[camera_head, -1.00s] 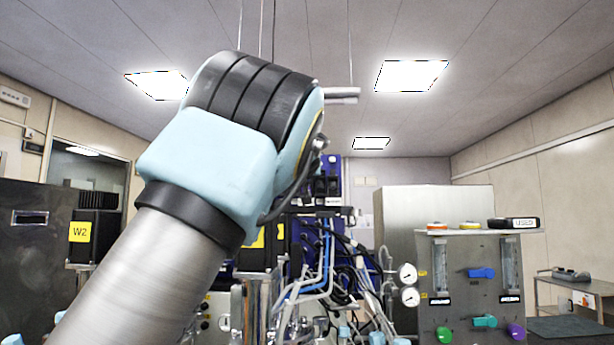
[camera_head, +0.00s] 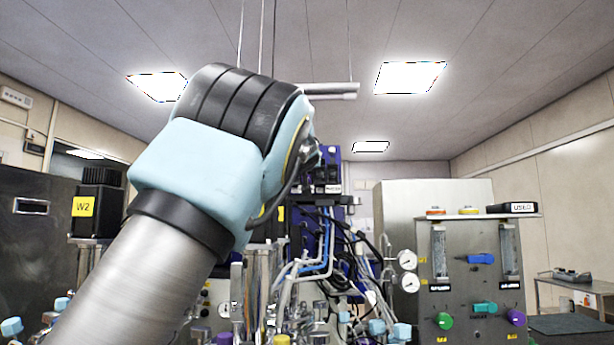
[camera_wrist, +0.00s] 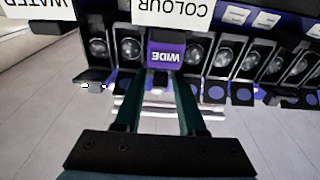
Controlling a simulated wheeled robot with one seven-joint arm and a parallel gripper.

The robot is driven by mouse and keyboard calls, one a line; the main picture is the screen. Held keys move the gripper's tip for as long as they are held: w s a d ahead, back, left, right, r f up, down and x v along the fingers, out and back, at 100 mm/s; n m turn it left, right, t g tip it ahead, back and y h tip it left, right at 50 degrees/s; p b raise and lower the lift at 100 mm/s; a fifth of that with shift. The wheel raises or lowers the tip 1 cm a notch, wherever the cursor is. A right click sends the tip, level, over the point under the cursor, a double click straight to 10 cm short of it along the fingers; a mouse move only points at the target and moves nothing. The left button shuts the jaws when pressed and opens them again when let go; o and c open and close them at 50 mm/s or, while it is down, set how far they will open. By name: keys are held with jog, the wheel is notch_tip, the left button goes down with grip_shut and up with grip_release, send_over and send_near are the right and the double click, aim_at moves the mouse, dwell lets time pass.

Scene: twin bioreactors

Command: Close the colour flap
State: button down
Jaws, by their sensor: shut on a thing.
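In the wrist view, the two dark green fingers of my gripper (camera_wrist: 160,92) reach up to the piece below the upside-down COLOUR label (camera_wrist: 185,12). They are shut on what looks like the colour flap (camera_wrist: 165,54), a purple piece with WIDE on it. Its lower end lies between the fingertips. How far the flap stands from its seat cannot be told. In the head view my own arm covers the middle, and neither my gripper nor the flap can be made out.
Black pump heads (camera_wrist: 222,55) with dark tabs stand close on both sides of the flap. A WATER label (camera_wrist: 35,8) is at the left. Pale tubing (camera_head: 298,272) and gauges (camera_head: 408,260) crowd the bench. A flow-meter panel (camera_head: 468,265) stands at the right.

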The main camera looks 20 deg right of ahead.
dwell(0.4)
jog(key=c, duration=0.8)
grip_release()
jog(key=shift+s, duration=0.15)
jog(key=v, duration=1)
jog(key=shift+s+a+b, duration=0.2)
jog(key=shift+b, duration=0.1)
